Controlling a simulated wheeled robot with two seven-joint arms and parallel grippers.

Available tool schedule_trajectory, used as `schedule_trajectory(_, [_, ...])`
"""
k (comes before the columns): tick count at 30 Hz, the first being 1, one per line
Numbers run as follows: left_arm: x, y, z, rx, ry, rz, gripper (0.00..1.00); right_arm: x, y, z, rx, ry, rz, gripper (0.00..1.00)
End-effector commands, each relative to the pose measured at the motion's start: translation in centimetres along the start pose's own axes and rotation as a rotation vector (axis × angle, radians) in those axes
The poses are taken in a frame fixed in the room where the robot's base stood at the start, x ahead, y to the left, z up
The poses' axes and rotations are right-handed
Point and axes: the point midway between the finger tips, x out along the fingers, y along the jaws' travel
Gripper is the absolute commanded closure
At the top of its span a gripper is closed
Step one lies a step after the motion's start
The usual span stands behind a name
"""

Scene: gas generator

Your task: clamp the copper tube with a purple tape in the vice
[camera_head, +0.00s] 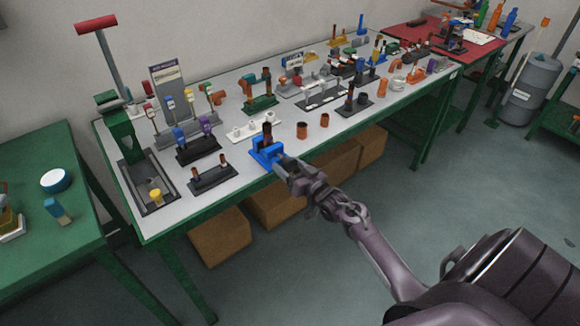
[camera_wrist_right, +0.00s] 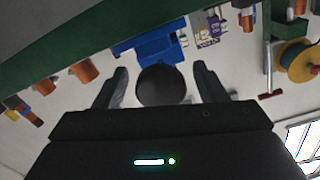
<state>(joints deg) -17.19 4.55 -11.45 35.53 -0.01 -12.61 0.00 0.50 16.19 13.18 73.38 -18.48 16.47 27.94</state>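The blue vice (camera_head: 264,152) stands at the front edge of the long workbench. A dark brownish tube (camera_head: 267,134) stands upright at it; I cannot make out purple tape on it or whether the jaws grip it. My right gripper (camera_head: 283,165) is at the vice's front side. In the right wrist view, the gripper (camera_wrist_right: 160,76) is open, its two fingers on either side of a dark round part (camera_wrist_right: 162,86), with gaps visible. The blue vice (camera_wrist_right: 150,46) is just beyond that part. My left gripper is not in view.
Two short copper pieces (camera_head: 302,131) stand right of the vice. A black stand with small tubes (camera_head: 212,180) is on its left, and a rack with blue and purple items (camera_head: 198,150) behind. Cardboard boxes (camera_head: 275,207) sit under the bench. The floor in front is free.

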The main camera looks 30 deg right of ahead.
Motion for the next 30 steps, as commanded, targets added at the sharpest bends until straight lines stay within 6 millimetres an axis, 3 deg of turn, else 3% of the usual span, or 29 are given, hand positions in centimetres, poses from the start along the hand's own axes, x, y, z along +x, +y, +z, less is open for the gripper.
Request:
schedule_trajectory(8, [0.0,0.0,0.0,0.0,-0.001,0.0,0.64,-0.6,0.1,0.0,-0.001,0.0,0.001,0.35])
schedule_trajectory(21, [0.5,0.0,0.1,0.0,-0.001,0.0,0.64,-6.9,0.0,0.1,0.0,0.0,0.0,0.35])
schedule_trajectory(30, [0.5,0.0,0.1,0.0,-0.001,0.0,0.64,-7.8,0.0,0.0,0.0,0.001,-0.001,0.35])
